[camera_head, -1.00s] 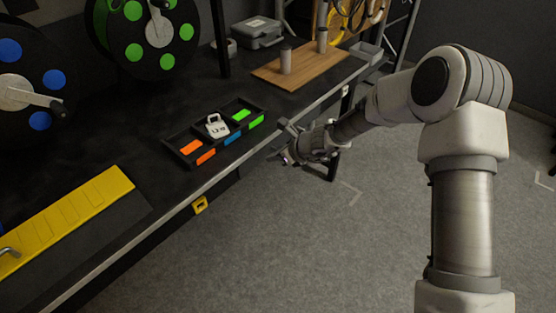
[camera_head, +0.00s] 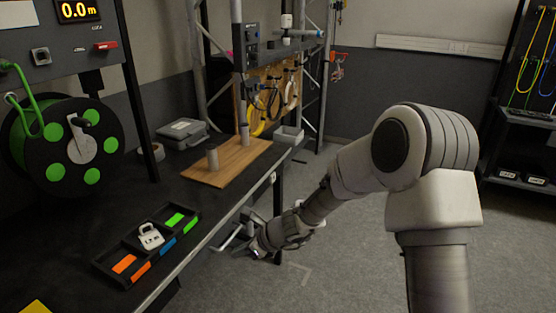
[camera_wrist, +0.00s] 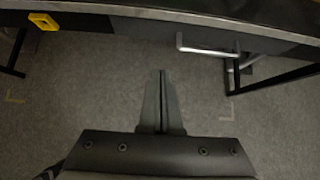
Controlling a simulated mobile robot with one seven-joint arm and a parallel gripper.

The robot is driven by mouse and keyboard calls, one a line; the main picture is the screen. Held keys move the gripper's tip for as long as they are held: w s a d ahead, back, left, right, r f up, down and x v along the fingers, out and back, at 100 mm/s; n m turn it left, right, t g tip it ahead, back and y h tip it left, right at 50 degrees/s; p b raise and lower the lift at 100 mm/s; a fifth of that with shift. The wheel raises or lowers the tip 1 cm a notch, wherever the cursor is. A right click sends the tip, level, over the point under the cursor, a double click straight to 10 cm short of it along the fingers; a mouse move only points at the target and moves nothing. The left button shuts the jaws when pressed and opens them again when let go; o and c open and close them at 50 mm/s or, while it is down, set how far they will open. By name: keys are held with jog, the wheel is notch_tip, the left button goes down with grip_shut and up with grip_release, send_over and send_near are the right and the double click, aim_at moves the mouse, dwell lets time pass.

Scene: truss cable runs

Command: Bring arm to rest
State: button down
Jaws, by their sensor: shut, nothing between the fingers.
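My gripper (camera_head: 256,250) hangs at the end of my arm (camera_head: 345,175), beside the front edge of the workbench (camera_head: 190,200) and over the floor. In the wrist view my gripper (camera_wrist: 162,78) points toward the bench edge, its two fingers together with nothing between them. Grey floor shows around the fingers, and they look clear of the bench.
The bench carries a black tray (camera_head: 104,262) with coloured blocks and a white padlock-shaped piece (camera_head: 150,237), a wooden board (camera_head: 205,176) with cylinders, and a green cable reel (camera_head: 30,165). A metal handle (camera_wrist: 208,50) juts out under the bench edge. Floor to the right is open.

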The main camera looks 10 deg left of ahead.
jog(key=s+d+r+n+h+p, duration=0.1)
jog(key=s+d+r+n+p, duration=0.35)
jog(key=r, duration=0.65)
jog(key=s+d+r+n+h+p, duration=0.1)
jog(key=s+d+r+n, duration=0.2)
jog(key=d+r+n, duration=0.45)
jog(key=s+d+r+n+t+h+p, duration=0.2)
jog(key=s+d+r+n+h+p, duration=0.3)
jog(key=s+d+r+n, duration=0.4)
jog(key=s+d+r+h, duration=0.1)
jog(key=s+d+r, duration=0.5)
jog(key=s+d, duration=0.2)
jog(key=shift+s+d+r+n+t, duration=0.15)
jog(key=shift+d+r+n+t, duration=0.15)
jog(key=shift+d+n, duration=0.1)
